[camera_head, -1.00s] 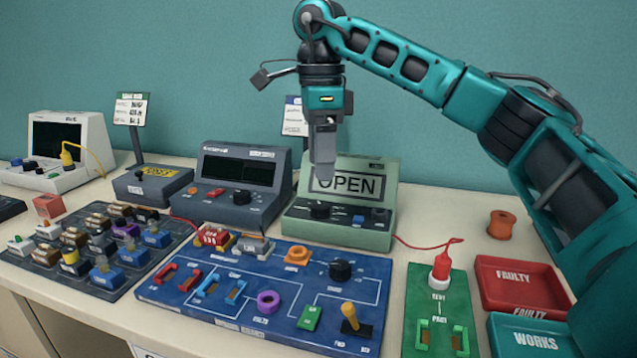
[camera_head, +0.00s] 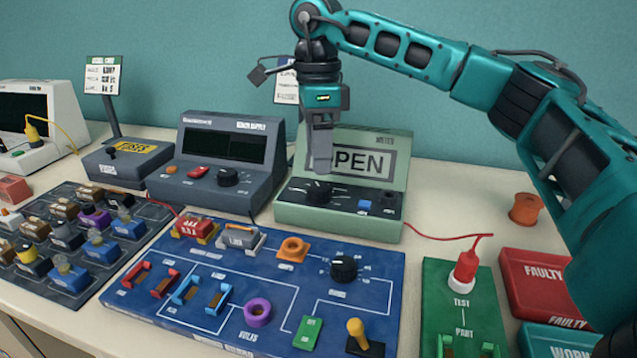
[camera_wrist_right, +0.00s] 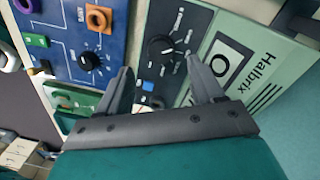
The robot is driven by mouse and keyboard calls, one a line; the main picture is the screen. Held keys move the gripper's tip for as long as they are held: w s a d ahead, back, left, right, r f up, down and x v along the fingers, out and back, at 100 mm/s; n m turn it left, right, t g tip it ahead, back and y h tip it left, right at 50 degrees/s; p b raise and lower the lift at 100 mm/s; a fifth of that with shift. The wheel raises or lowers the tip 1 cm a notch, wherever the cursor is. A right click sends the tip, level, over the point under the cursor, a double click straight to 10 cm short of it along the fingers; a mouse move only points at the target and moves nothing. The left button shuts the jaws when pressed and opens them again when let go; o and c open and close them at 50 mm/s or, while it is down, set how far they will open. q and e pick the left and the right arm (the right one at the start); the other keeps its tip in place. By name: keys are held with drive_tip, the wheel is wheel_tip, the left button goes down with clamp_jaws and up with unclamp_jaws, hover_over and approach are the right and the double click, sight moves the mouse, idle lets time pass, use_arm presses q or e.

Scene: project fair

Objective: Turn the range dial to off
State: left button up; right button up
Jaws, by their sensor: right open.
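The green meter (camera_head: 290,214) stands at the back of the table, its screen reading OPEN, partly covered by my gripper. Its black range dial (camera_head: 318,191) is on the sloped front panel, with white marks around it. The dial also shows in the right wrist view (camera_wrist_right: 160,48), just beyond and between the fingers. Its labels are too small to read. My right gripper (camera_head: 320,168) points down just above the dial, open and empty, apparently not touching it. In the right wrist view its two fingers (camera_wrist_right: 159,68) are spread apart. My left gripper is not in view.
A blue circuit board (camera_head: 230,325) with several parts and another black knob (camera_head: 344,267) lies in front of the meter. The dark power supply (camera_head: 222,160) stands left of it. A red probe (camera_head: 465,267) with its lead and a red tray (camera_head: 520,275) are to the right.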

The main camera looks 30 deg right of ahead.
sight(319, 187)
wheel_tip(319, 187, down, 6)
drive_tip(key=shift+s+r+b, duration=0.1)
drive_tip(key=shift+s+b, duration=0.05)
drive_tip(key=shift+b, duration=0.25)
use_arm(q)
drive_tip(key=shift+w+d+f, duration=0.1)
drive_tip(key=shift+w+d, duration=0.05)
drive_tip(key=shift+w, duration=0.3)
use_arm(e)
drive_tip(key=shift+c, duration=0.3)
drive_tip(key=c, duration=1)
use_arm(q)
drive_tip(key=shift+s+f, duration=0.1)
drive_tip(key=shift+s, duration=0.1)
use_arm(e)
drive_tip(key=m+p, duration=0.2)
drive_tip(key=m, duration=0.1)
drive_tip(key=shift+r, duration=0.1)
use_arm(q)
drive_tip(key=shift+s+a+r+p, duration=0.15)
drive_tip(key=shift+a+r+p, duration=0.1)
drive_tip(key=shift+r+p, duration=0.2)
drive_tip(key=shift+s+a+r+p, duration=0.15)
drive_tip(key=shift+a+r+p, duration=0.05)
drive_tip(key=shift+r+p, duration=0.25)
use_arm(e)
drive_tip(key=shift+m, duration=2)
